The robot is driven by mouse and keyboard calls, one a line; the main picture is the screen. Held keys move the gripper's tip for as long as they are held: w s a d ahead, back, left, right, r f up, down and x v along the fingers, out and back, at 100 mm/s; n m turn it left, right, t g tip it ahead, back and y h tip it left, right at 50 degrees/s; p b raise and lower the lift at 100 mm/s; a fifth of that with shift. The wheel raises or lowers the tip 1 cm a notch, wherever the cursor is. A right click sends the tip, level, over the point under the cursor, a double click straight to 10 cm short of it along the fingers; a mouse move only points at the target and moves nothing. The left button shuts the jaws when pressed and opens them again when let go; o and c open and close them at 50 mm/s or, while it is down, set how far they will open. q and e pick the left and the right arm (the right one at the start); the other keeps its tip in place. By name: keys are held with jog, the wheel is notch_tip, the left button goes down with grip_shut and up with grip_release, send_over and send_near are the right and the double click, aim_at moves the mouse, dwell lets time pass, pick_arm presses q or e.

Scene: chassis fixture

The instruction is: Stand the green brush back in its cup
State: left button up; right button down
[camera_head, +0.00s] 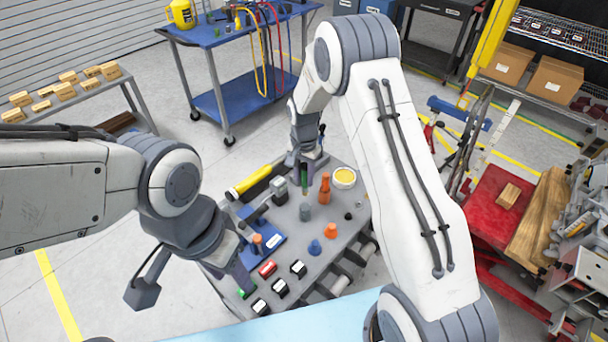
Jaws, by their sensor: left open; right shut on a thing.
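My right gripper (306,158) is over the far part of the grey work table (335,262). It is shut on a thin green upright piece (304,180), which looks like the green brush; its lower end is near the table and hard to make out. A small grey cylinder (305,212) stands just in front of it and a grey container (280,190) to its left; I cannot tell which is the cup.
An orange bottle (325,188) and a yellow-rimmed tub (344,178) stand right of the brush. Orange and blue pegs, red and black-and-white blocks and a blue tray (268,242) fill the table. A yellow tube (250,181) lies at its far left edge.

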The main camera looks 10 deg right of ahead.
aim_at(304, 188)
jog(key=shift+f+b, duration=1.45)
jog(key=shift+f, duration=0.85)
jog(key=shift+s+f, duration=0.1)
jog(key=shift+f+b, duration=1.45)
jog(key=shift+f, duration=0.65)
jog(key=shift+c, duration=2.4)
grip_release()
jog(key=shift+r+p, duration=3.55)
jog(key=shift+r, duration=1.45)
